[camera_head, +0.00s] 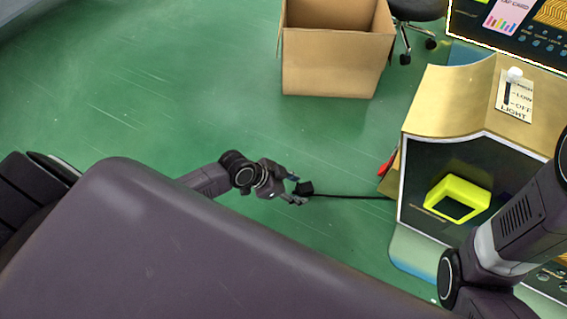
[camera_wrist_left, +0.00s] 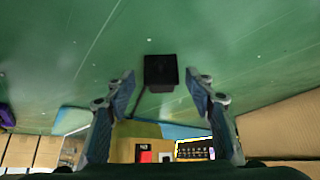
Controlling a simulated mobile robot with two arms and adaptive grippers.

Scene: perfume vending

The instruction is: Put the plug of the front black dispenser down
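The black plug (camera_head: 306,188) is a small dark block at the tips of my left gripper (camera_head: 296,190) in the head view. A dark cord runs from it to the right, to the front dispenser (camera_head: 420,165), which has a black face and a gold top. In the left wrist view the plug (camera_wrist_left: 160,72) sits centred just beyond the fingertips of the left gripper (camera_wrist_left: 162,92). Both fingers are spread, with a gap on each side of the plug. I cannot tell whether the plug touches the floor. My right gripper is out of view; only its arm shows.
An open cardboard box (camera_head: 325,80) stands on the green floor at the back, beside a black wheeled stool (camera_head: 415,12). A yellow square frame (camera_head: 436,195) is on the dispenser's face. The floor (camera_head: 180,80) left of the box is clear.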

